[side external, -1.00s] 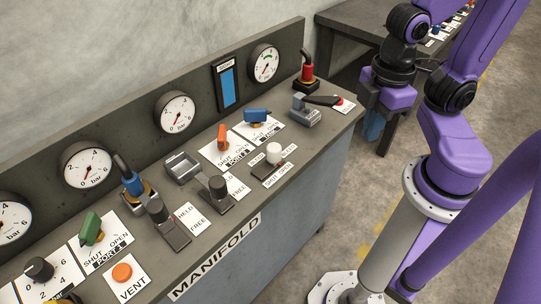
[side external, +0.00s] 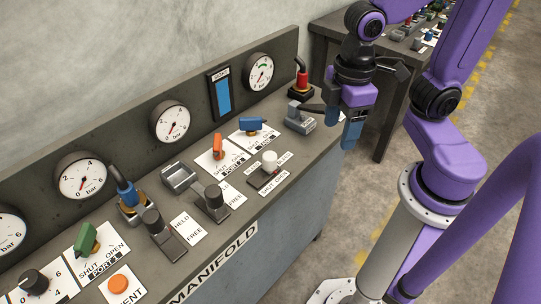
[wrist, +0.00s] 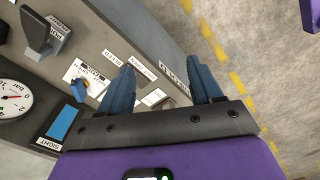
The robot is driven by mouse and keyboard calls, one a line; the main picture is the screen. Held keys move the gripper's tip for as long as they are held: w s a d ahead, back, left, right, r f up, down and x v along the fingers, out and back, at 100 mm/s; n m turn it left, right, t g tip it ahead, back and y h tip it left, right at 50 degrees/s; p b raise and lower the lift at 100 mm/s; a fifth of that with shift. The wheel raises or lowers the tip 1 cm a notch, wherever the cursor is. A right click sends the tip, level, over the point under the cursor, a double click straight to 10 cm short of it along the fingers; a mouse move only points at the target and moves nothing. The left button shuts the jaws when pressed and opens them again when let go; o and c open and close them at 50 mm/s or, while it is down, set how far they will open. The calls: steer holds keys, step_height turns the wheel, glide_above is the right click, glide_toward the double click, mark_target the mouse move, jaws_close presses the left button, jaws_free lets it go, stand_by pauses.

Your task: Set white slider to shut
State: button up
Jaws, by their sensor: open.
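The white slider (side external: 269,160) is a round white knob standing on a dark slotted plate near the bench's front edge. A "SHUT OPEN" label (side external: 274,184) lies in front of it. The knob is upright over the slot; its exact place between the two words is hard to read. In the wrist view, the open fingers (wrist: 160,75) frame the bench's front edge; I cannot make out the knob there.
Blue (side external: 250,124) and orange (side external: 217,146) handles sit behind the slider. Clamps (side external: 214,200) stand left of it. A second table (side external: 395,60) is behind.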

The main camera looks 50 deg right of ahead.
mark_target(271, 155)
steer(key=w+a+m, duration=0.3)
steer(key=w, duration=1.2)
step_height(271, 155, down, 16)
steer(key=shift+a+f, duration=0.15)
steer(key=shift+f, duration=0.1)
jaws_close()
